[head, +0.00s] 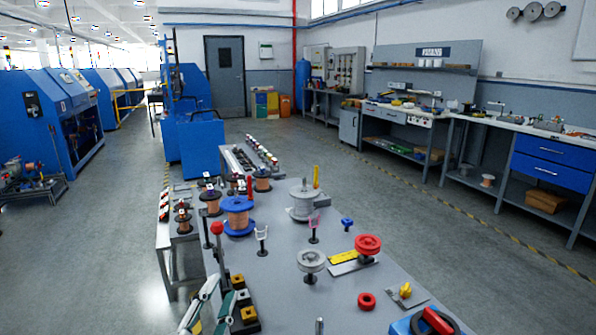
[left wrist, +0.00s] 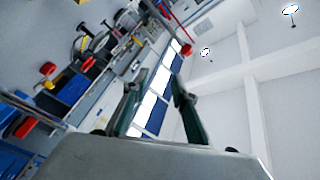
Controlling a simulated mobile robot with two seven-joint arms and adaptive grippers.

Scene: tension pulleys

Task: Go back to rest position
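My left gripper (head: 221,292) comes in at the bottom left of the head view, over the near left part of the grey workbench (head: 275,290). In the left wrist view its two greenish fingers (left wrist: 157,85) stand apart with nothing between them. It is open and empty. On the bench are a red pulley (head: 368,244) on a stand and a grey pulley (head: 311,261) on a post. My right gripper is not in view.
A red-knobbed post (head: 217,230) and yellow-and-black blocks (head: 243,299) stand close to the left gripper. A blue spool of copper wire (head: 238,215) and a grey spool (head: 303,200) stand farther back. Open floor (head: 450,240) lies right of the bench.

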